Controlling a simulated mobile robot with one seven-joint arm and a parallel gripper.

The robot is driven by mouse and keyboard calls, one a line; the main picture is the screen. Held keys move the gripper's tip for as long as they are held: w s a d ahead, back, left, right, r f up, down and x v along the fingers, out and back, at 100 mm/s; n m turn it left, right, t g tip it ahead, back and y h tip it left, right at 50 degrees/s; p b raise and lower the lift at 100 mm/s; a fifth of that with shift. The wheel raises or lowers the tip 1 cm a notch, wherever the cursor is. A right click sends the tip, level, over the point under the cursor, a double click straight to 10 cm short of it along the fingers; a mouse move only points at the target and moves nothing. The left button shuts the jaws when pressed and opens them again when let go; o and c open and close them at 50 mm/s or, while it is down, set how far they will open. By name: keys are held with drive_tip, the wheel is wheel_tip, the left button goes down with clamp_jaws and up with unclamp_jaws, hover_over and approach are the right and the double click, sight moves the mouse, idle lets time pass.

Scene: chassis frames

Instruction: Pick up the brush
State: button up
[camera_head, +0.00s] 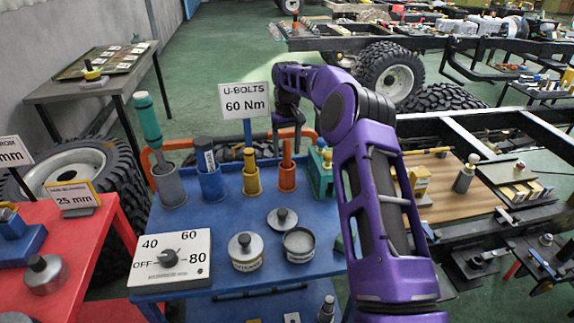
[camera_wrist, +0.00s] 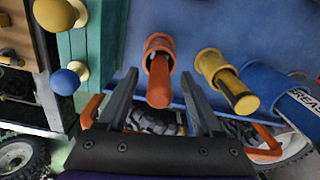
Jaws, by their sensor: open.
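No bristles show, so I cannot tell for sure which upright tool is the brush. An orange-handled tool (camera_head: 287,152) stands in an orange cup (camera_head: 286,180) on the blue table; in the wrist view the handle (camera_wrist: 159,82) points towards my gripper. My gripper (camera_wrist: 158,100) is open and empty, its fingers on either side of that handle in the picture.
A grease tube stands in a blue cup (camera_head: 211,184), and a teal-handled tool (camera_head: 147,121) in a grey cup (camera_head: 168,184). A green box with knobs (camera_head: 321,172) is close right of the orange cup. The U-bolts sign (camera_head: 245,98) stands behind. Tins and a dial plate (camera_head: 171,258) lie in front.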

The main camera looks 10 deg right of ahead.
sight(287, 164)
wheel_tip(287, 164, down, 2)
drive_tip(key=shift+f, duration=0.2)
clamp_jaws()
drive_tip(key=shift+r, duration=0.1)
idle(0.3)
